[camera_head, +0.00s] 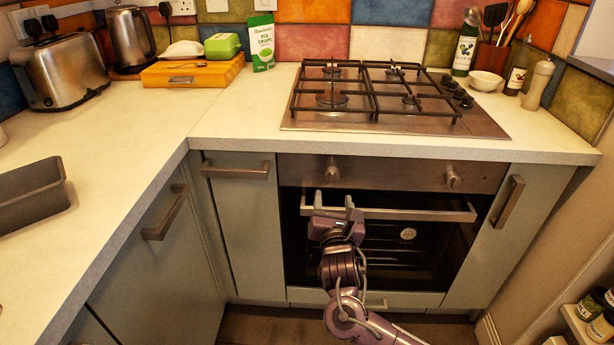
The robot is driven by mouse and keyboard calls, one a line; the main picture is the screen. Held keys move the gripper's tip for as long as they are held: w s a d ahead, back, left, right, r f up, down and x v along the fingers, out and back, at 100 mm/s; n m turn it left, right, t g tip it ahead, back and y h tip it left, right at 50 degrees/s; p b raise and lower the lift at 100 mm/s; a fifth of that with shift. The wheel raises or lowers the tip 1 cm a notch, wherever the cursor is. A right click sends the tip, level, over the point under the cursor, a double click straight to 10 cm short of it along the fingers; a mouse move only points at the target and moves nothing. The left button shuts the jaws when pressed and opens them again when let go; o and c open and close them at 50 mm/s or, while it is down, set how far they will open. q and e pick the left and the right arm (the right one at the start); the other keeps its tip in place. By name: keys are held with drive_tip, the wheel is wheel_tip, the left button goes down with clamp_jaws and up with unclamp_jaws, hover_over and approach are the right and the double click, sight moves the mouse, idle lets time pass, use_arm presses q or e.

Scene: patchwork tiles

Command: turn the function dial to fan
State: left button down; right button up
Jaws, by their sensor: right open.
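The oven's steel control panel (393,174) runs below the worktop and carries two dials. The left dial (332,172) and the right dial (452,179) are both round and metallic; their markings are too small to read, so I cannot tell which is the function dial. My right gripper (334,201) is open and empty, fingers pointing up, just below the left dial and in front of the oven handle's left end. It looks apart from the dial, though depth is hard to judge. My left gripper is not in view.
The oven handle (415,214) crosses the dark oven door (405,255) close to my right gripper. Cupboard handles stick out at left (235,170) and right (508,200). A gas hob (390,98) sits above on the worktop. The space before the right dial is clear.

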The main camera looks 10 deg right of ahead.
sight(332, 181)
drive_tip(key=b+x, duration=0.1)
drive_tip(key=x, duration=0.6)
drive_tip(key=shift+w+d, duration=0.2)
drive_tip(key=shift+w, duration=0.2)
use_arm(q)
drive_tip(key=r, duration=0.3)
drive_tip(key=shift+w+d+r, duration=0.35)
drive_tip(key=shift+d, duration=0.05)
use_arm(e)
drive_tip(key=c, duration=1)
